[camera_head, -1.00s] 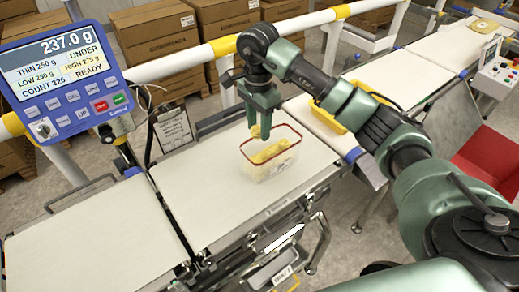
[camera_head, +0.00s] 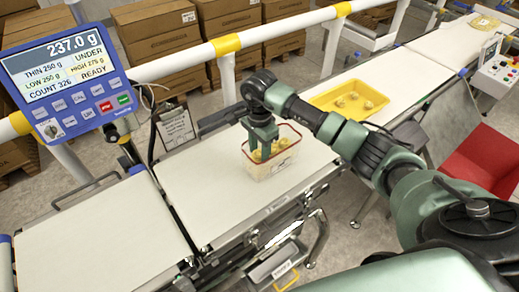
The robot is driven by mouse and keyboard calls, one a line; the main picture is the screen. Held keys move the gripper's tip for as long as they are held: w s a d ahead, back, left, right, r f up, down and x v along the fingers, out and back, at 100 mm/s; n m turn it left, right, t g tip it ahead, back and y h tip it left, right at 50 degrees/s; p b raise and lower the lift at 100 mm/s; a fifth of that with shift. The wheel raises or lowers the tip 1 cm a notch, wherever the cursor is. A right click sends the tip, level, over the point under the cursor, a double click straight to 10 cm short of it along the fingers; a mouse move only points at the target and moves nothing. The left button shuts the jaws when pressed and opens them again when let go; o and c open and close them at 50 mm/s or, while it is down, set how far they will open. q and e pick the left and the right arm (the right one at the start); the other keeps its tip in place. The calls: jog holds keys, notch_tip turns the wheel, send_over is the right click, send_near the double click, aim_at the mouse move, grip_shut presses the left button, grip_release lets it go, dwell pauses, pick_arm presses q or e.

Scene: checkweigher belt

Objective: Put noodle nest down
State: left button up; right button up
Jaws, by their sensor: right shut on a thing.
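My right gripper (camera_head: 261,154) reaches down into the clear, red-rimmed tub (camera_head: 272,168) on the white weighing belt. It is shut on a noodle nest, which is mostly hidden by the fingers and the tub's rim. Yellow noodle nests (camera_head: 281,145) show inside the tub beside the fingers. I cannot tell whether the held nest touches them. My left gripper is not in view.
The display (camera_head: 68,69) reads 237.0 g, UNDER. A yellow tray (camera_head: 322,98) holding a few nests stands on the belt behind my right arm. A red bin (camera_head: 482,160) is at the right. The belt (camera_head: 200,190) left of the tub is clear.

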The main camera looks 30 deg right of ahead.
aim_at(259, 152)
jog(key=shift+f+b, duration=0.6)
jog(key=shift+f, duration=0.05)
jog(key=o, duration=1)
jog(key=shift+o, duration=0.2)
jog(key=shift+r, duration=0.1)
jog(key=shift+r+p, duration=0.5)
jog(key=shift+p, duration=0.15)
jog(key=shift+w+r, duration=0.1)
jog(key=shift+r, duration=0.3)
notch_tip(259, 152, up, 11)
jog(key=b, duration=0.4)
jog(key=shift+r, duration=0.2)
